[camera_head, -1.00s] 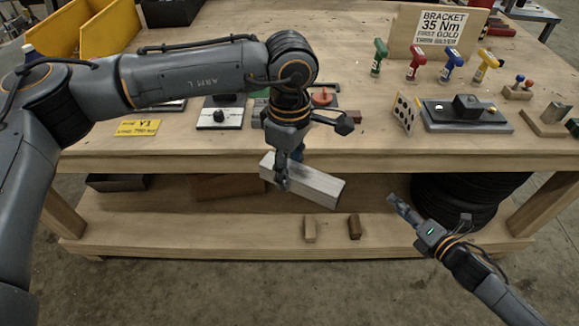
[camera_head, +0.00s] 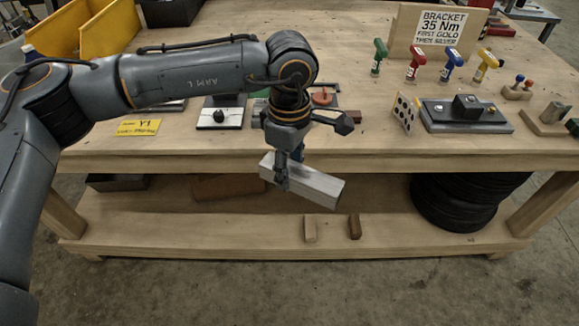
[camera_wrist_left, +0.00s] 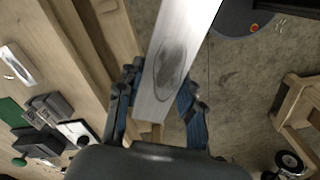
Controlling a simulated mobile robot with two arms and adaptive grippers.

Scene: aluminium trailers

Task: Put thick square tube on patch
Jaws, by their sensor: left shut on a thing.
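The thick square tube (camera_head: 318,188) is a pale, silvery bar with a dark oval mark on one face. My left gripper (camera_head: 288,174) is shut on it near its left end. The tube is held in the air just in front of the workbench edge, tilted down to the right. In the left wrist view the tube (camera_wrist_left: 182,45) lies between the two blue-padded fingers (camera_wrist_left: 158,104). I cannot tell which surface is the patch; a green piece (camera_head: 262,93) is partly hidden behind my left arm. My right gripper is out of view.
The workbench (camera_head: 200,150) holds a black-and-white plate (camera_head: 221,113), a yellow label (camera_head: 138,127), a dotted card (camera_head: 405,113) and a grey fixture (camera_head: 466,115). Coloured drivers (camera_head: 414,63) stand behind. Small blocks (camera_head: 354,227) and tyres (camera_head: 455,200) are on the lower shelf (camera_head: 230,230).

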